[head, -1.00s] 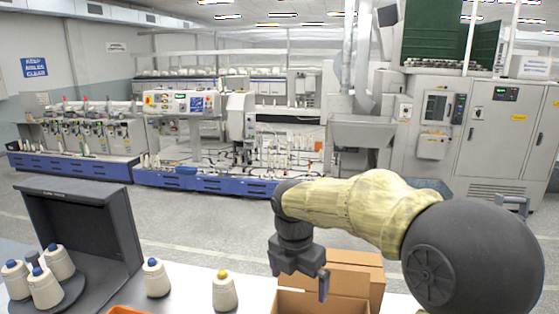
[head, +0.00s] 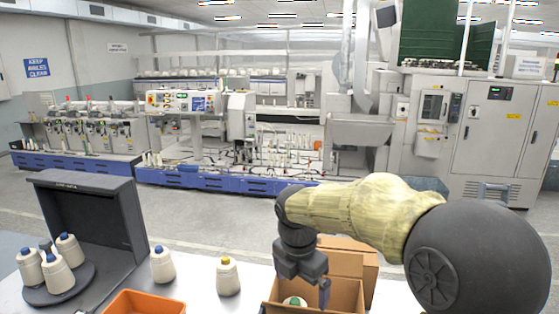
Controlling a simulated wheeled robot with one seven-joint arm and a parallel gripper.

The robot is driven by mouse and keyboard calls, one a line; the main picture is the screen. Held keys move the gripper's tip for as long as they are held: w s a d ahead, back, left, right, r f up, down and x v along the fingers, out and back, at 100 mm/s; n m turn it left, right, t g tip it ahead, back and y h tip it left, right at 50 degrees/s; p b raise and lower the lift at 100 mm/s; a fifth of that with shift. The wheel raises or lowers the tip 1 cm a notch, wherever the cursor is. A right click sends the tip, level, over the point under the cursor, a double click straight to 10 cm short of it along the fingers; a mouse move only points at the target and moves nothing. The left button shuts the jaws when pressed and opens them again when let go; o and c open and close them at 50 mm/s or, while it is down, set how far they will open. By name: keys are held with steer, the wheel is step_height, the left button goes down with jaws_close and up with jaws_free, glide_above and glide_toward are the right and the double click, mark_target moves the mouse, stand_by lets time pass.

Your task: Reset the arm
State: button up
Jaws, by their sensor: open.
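My gripper (head: 301,287) hangs at the lower middle of the head view, pointing down over an open cardboard box (head: 346,292). Its jaws are open and I see nothing held between them. A cone with a green top (head: 294,301) shows inside the box, just below and left of the gripper; its lower part is hidden. My arm reaches in from the right and covers part of the view behind the box.
A white table (head: 200,296) holds a cone with a yellow top (head: 228,276), a blue-topped cone (head: 162,265) and an orange tray (head: 145,302). Several blue-topped cones (head: 58,275) stand on a round dark plate (head: 82,285) before a dark grey panel (head: 95,215). Factory machines stand beyond the floor.

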steer(key=s+d+f+m+b, duration=0.4)
steer(key=f+m, duration=0.6)
steer(key=m, duration=0.3)
steer(key=s+d+f+m+t+b, duration=0.1)
steer(key=s+d+f+m+b, duration=0.4)
steer(key=s+f+m, duration=0.4)
steer(key=shift+s+d+f+m+y, duration=0.3)
steer(key=shift+d+f+m, duration=0.6)
steer(key=shift+m, duration=1.6)
steer(key=shift+w, duration=0.1)
